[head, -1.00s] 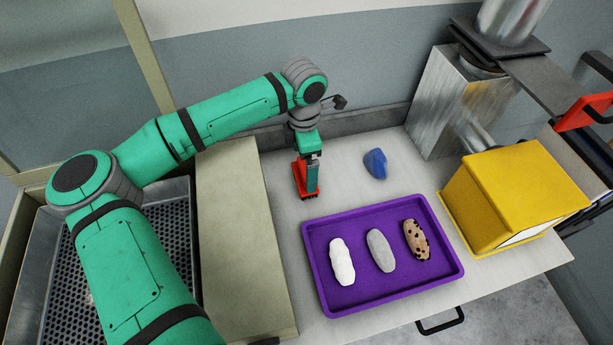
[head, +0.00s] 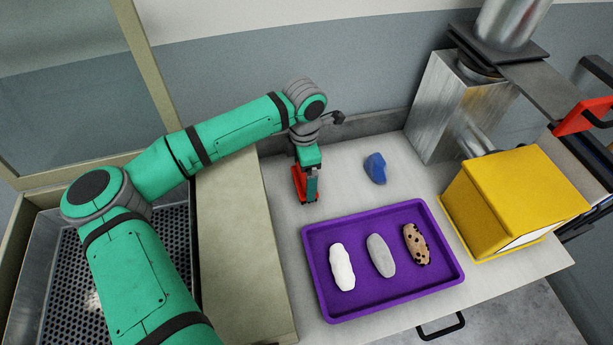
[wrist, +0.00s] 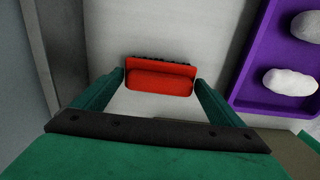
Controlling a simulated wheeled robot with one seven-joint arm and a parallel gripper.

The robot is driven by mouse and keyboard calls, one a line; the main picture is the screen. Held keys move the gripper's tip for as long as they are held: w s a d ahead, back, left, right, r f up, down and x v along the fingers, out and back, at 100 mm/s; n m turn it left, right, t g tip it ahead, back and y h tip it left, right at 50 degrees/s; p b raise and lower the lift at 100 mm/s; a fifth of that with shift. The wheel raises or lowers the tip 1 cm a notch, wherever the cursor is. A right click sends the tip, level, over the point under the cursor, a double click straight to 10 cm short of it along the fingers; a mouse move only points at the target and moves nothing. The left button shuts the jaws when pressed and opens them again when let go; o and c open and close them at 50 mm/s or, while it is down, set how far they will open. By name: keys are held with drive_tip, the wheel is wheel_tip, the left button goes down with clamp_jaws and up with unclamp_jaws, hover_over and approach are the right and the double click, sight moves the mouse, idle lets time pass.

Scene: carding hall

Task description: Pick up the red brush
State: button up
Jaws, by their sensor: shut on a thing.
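The red brush (head: 299,186) is on the pale worktop, left of the purple tray, mostly hidden behind my gripper in the head view. In the wrist view the red brush (wrist: 160,79) lies across between my two green fingers, with dark bristles along its far edge. My gripper (head: 307,194) points down and is shut on the brush, one finger at each end of it in the wrist view (wrist: 160,82). I cannot tell whether the brush touches the worktop.
The purple tray (head: 452,273) holds a white, a grey and a brown speckled lump. A blue lump (head: 375,168) lies behind it. A yellow box (head: 505,200) stands at the right. A beige ledge (head: 235,240) borders the worktop (head: 345,190) at the left.

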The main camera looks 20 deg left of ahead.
wheel_tip(320, 180, up, 18)
idle(0.6)
drive_tip(key=o, duration=0.3)
drive_tip(key=shift+c, duration=0.4)
